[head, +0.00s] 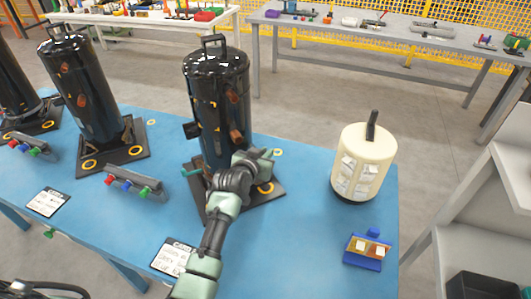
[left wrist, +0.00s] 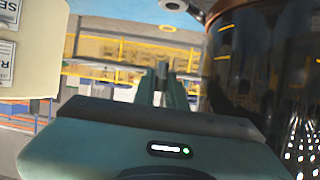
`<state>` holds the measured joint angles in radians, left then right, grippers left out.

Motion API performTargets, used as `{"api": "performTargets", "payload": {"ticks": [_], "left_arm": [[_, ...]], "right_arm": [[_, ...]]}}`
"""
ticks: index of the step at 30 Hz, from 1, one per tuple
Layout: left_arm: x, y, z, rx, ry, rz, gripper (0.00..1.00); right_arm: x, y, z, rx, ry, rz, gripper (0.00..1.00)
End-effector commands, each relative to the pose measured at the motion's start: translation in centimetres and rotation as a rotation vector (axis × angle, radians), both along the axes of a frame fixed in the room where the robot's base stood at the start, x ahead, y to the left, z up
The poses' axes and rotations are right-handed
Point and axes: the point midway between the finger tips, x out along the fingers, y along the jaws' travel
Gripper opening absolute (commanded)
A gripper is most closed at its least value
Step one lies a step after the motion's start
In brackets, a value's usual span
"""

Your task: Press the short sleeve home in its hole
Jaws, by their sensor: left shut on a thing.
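My left gripper (head: 262,163) is low at the right front side of the middle black compressor (head: 217,90), which stands upright on a dark base plate. In the left wrist view the fingers (left wrist: 163,85) are close together on a small grey piece, which I take to be the short sleeve; its shape is mostly hidden. The dark shiny compressor wall (left wrist: 265,85) rises close on the right there. The sleeve's hole is hidden, so I cannot tell whether the piece is in it. My right gripper is not in view.
A cream canister (head: 364,160) with labels stands at the right of the blue table (head: 310,235). A small blue tray (head: 362,262) with orange compartments lies in front of it. Other compressors (head: 85,85) and valve blocks (head: 136,185) stand left. The table between gripper and canister is clear.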

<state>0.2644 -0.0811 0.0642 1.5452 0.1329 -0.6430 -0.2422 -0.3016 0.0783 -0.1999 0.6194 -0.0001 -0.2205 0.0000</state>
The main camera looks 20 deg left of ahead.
Motion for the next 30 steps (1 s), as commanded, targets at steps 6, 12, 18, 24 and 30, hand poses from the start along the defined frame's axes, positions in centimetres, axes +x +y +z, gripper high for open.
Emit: {"api": "performTargets", "payload": {"ticks": [6,12,18,24,30], "left_arm": [[0.0,0.0,-1.2,0.001,0.001,0.0,0.0],[0.0,0.0,-3.3,0.001,0.002,0.0,0.0],[0.0,0.0,-5.1,0.001,0.001,0.0,0.0],[0.0,0.0,-5.8,0.0,0.001,0.0,0.0],[0.0,0.0,-5.7,0.0,0.0,0.0,0.0]], "right_arm": [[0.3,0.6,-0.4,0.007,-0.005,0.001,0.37],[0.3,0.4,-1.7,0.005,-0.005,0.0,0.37],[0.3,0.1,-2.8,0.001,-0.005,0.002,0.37],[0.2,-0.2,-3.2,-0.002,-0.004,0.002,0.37],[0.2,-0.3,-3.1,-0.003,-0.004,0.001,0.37]]}}
